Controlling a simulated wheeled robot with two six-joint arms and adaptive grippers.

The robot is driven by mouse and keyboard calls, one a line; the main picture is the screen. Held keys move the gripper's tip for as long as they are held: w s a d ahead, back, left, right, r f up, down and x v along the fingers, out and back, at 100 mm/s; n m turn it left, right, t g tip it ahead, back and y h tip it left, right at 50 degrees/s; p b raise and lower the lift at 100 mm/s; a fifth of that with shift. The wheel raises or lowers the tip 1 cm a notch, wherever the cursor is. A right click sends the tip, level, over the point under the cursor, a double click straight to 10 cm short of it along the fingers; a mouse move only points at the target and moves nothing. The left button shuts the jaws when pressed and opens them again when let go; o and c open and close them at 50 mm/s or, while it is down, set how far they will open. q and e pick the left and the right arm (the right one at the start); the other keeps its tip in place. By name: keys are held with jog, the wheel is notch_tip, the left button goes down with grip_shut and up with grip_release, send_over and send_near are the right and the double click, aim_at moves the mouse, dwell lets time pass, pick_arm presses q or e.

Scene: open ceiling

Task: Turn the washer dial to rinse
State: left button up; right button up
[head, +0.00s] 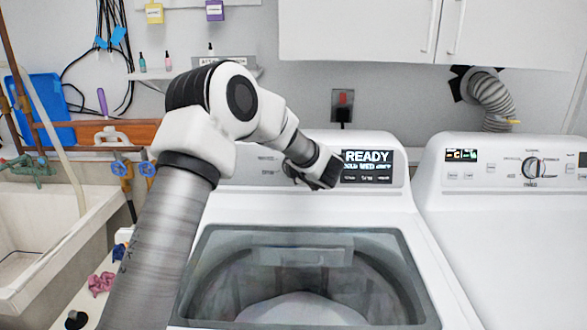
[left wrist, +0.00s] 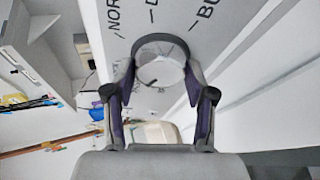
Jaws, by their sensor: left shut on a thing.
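The white top-load washer (head: 225,200) stands in the middle of the head view, with its control panel at the back. Its display (head: 367,166) reads READY, with smaller text below. My left gripper (head: 312,174) is at the panel, just left of the display, and hides the dial in the head view. In the left wrist view, the round dial (left wrist: 160,66) sits between the fingertips of my left gripper (left wrist: 161,80), which is shut on it. Dark printed labels, partly cut off, surround the dial; its pointer direction cannot be read. My right gripper is not in view.
The washer tub (head: 310,265) is open in front of the panel. A white dryer (head: 500,215) with its own knob (head: 533,168) stands at the right. A sink (head: 35,235) is at the left, and white cabinets (head: 360,30) hang above.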

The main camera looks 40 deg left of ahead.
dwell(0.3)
pick_arm(q)
jog(key=o, duration=1.2)
jog(key=shift+a, duration=0.1)
jog(key=shift+c, duration=0.2)
jog(key=v, duration=1.2)
jog(key=shift+f, duration=0.15)
